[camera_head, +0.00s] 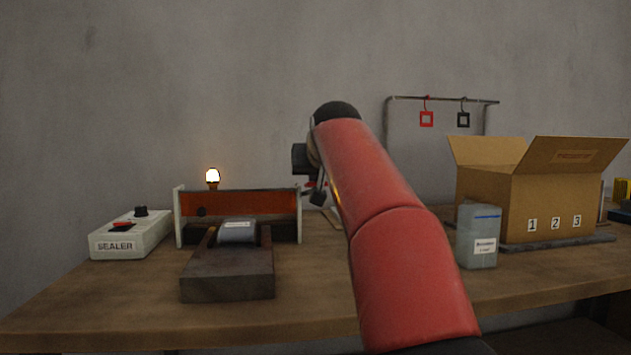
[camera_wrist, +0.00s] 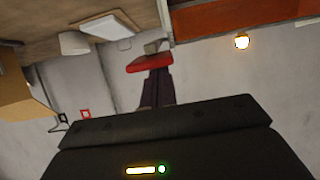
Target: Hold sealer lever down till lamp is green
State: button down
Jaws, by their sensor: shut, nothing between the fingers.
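The sealer (camera_head: 238,203) stands left of centre, with an orange-red bar between pale end plates. Its lamp (camera_head: 213,176) glows warm yellow-white; it also glows in the wrist view (camera_wrist: 242,41). A red lever grip (camera_wrist: 150,63) shows in the wrist view beside the sealer's end. In the head view a little red (camera_head: 310,185) shows there, mostly behind my arm. My gripper (camera_wrist: 155,78) is shut and empty, its dark fingertips at the red grip; I cannot tell whether they touch. A grey pouch (camera_head: 237,231) lies at the sealer's front.
A control box (camera_head: 130,236) labelled SEALER stands at the left. An open carton (camera_head: 540,200) numbered 1 to 3 and a grey-blue container (camera_head: 478,238) stand at the right. Red and black tags (camera_head: 427,119) hang from a rail behind. The front left of the table (camera_head: 120,300) is clear.

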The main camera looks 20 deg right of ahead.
notch_tip(320, 180, down, 8)
jog(key=s+b, duration=0.1)
jog(key=b, duration=0.4)
jog(key=shift+s+a+r, duration=0.2)
jog(key=shift+r, duration=0.05)
jog(key=shift+f, duration=0.1)
dwell(0.9)
jog(key=shift+t, duration=0.3)
jog(key=r+p, duration=0.1)
jog(key=r, duration=0.1)
jog(key=r+p, duration=0.1)
jog(key=r, duration=0.1)
jog(key=s+r+p, duration=0.1)
jog(key=r+p, duration=0.1)
jog(key=shift+a+r, duration=0.15)
jog(key=shift+r, duration=0.05)
jog(key=f+v, duration=0.1)
jog(key=v, duration=0.8)
jog(key=shift+s+f+b, duration=0.3)
jog(key=shift+s, duration=0.1)
jog(key=shift+a, duration=0.15)
